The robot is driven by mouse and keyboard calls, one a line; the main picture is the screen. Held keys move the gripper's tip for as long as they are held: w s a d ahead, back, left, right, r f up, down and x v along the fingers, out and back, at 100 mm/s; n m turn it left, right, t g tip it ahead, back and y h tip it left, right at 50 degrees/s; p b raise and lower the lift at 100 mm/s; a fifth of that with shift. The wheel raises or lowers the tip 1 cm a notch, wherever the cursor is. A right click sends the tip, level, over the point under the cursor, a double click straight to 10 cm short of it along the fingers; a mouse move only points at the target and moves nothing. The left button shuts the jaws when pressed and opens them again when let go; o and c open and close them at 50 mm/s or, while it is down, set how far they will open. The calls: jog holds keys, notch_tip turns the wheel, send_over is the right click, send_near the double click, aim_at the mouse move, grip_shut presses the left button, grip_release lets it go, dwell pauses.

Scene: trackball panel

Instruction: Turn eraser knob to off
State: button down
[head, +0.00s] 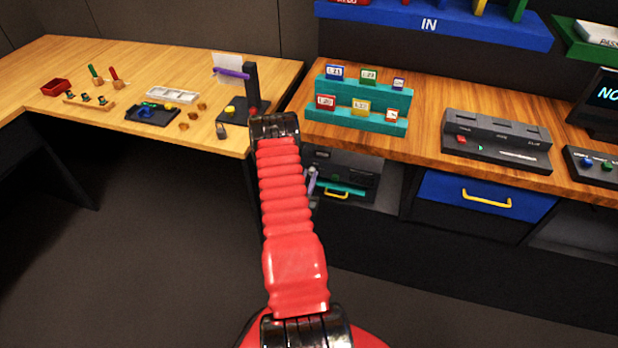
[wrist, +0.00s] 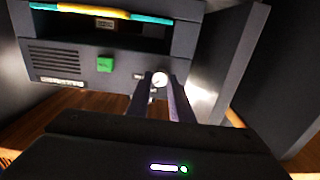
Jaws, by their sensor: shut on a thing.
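The eraser is a dark grey box with a green square button (wrist: 105,64) and a small pale round knob (wrist: 159,78) on its front, in the wrist view. My gripper (wrist: 160,86) reaches forward with its two fingers on either side of the knob, and it is shut on it. The fingers cover the knob's sides, and I cannot read the knob's setting. In the head view the dark box (head: 345,168) sits in the shelf space under the right desk, with my red arm in front of its left side.
The box's upper slot has a teal and yellow edge (wrist: 85,11). A grey panel (wrist: 232,55) stands close to the right of my fingers. In the head view, a blue drawer (head: 440,187) is right of the shelf space, and the wooden desk top (head: 425,145) lies above.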

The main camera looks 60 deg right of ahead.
jog(key=shift+w+a+n, duration=0.1)
jog(key=shift+a+n, duration=0.05)
jog(key=shift+n, duration=0.15)
jog(key=n, duration=0.8)
jog(key=shift+w+a+n, duration=0.1)
jog(key=shift+w+n, duration=0.05)
jog(key=shift+n, duration=0.15)
dwell(0.5)
jog(key=c, duration=1.8)
grip_release()
jog(key=shift+o, duration=1.1)
